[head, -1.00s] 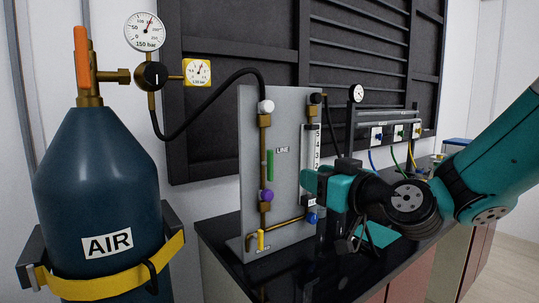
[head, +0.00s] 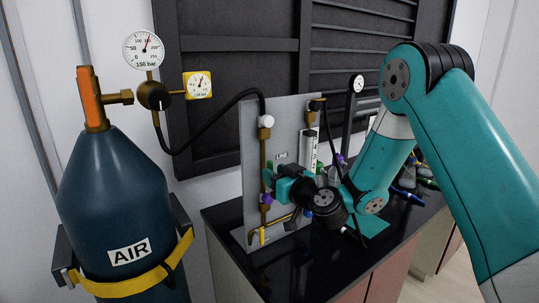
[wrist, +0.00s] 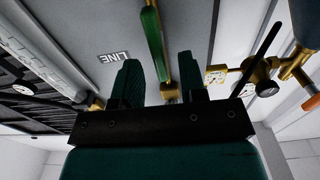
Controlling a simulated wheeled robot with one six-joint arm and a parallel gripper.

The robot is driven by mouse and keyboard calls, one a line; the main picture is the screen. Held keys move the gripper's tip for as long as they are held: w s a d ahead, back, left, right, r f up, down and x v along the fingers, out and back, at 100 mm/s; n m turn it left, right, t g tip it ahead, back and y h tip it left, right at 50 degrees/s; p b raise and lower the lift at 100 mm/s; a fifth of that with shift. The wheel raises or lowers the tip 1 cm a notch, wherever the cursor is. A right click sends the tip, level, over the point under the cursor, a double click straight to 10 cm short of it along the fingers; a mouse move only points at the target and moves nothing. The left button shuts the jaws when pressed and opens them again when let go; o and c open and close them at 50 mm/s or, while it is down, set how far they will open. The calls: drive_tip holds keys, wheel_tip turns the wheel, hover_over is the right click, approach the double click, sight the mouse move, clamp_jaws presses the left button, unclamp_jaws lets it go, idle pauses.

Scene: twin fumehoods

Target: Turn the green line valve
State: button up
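The green line valve handle (wrist: 152,38) shows in the wrist view as a long bar on the brass pipe, beside the upside-down LINE label (wrist: 114,56). My gripper (wrist: 158,66) is open, with one finger on each side of the pipe. The lower part of the handle lies between the fingers or just beyond them; I cannot tell its exact depth, and I see no grip on it. In the head view my gripper (head: 275,184) is at the grey panel (head: 251,150) and mostly hides the handle.
The white knob (head: 266,121) is above my gripper and the purple knob (head: 267,198) just below it. A black hose (head: 215,117) runs to the AIR cylinder (head: 118,215) at left. The dark bench top (head: 285,262) has free room in front of the panel.

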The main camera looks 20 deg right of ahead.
drive_tip(key=shift+p+x, duration=0.65)
drive_tip(key=shift+x, duration=0.35)
drive_tip(key=shift+w+a, duration=0.1)
drive_tip(key=shift+w, duration=0.25)
drive_tip(key=shift+a, duration=0.1)
clamp_jaws()
